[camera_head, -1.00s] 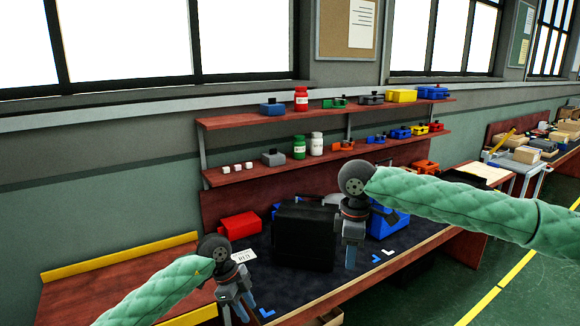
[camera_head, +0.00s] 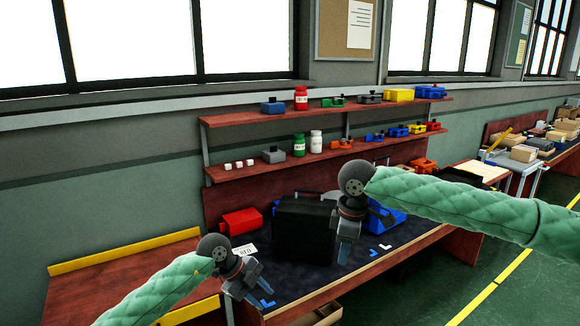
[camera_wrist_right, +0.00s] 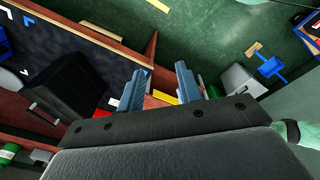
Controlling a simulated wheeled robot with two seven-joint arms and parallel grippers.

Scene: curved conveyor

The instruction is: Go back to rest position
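My left gripper (camera_head: 259,292) hangs over the front left part of the bench, its two fingers apart and nothing seen between them. My right gripper (camera_head: 345,256) points down in front of the right side of a black case (camera_head: 302,232), which stands upright on the dark mat. In the right wrist view, the two fingers of my right gripper (camera_wrist_right: 160,88) are apart with nothing held between them. The black case (camera_wrist_right: 72,88) also shows there, to the left of the fingers. I cannot tell whether the right gripper touches the case.
The mat (camera_head: 295,282) carries a red box (camera_head: 241,222), a blue bin (camera_head: 385,219) and small L-shaped marks. Two shelves (camera_head: 228,174) above hold bottles and small boxes. A yellow strip (camera_head: 125,250) edges the left bench. Green floor (camera_head: 520,290) is clear at right.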

